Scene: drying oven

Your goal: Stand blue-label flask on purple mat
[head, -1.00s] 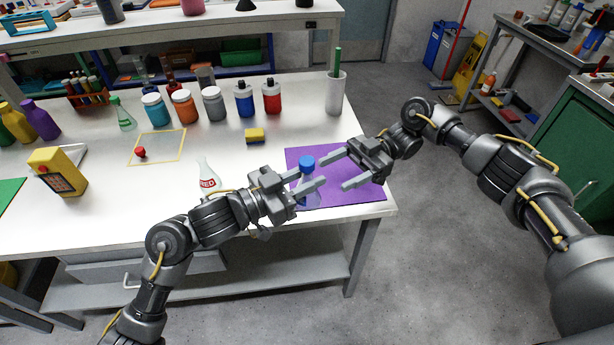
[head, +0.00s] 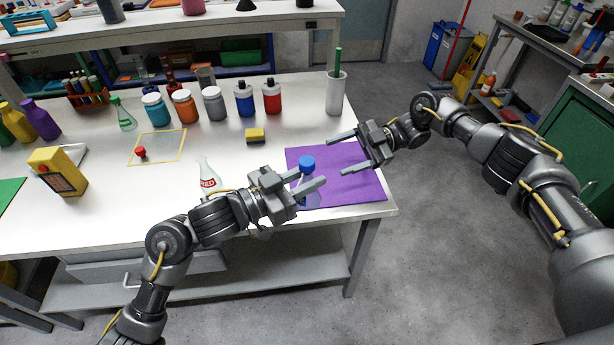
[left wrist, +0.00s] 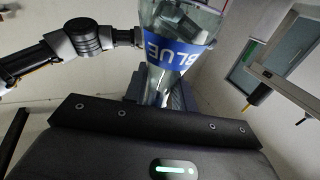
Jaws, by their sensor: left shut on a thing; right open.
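The blue-label flask, with a blue cap (head: 307,163), is in my left gripper (head: 314,178) over the left part of the purple mat (head: 350,190). My left gripper is shut on it. The flask looks upright in the head view; I cannot tell whether its base touches the mat. In the left wrist view the clear flask (left wrist: 182,18) shows its blue label reading BLUE (left wrist: 172,52). My right gripper (head: 340,154) is open and empty above the mat, to the right of the flask and apart from it.
A RED-labelled flask (head: 206,172) stands left of my left gripper. A yellow sponge (head: 255,135) lies behind the mat. A white cup with a green rod (head: 336,95) and several capped bottles stand farther back. The mat's right side is bare, near the table's right edge.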

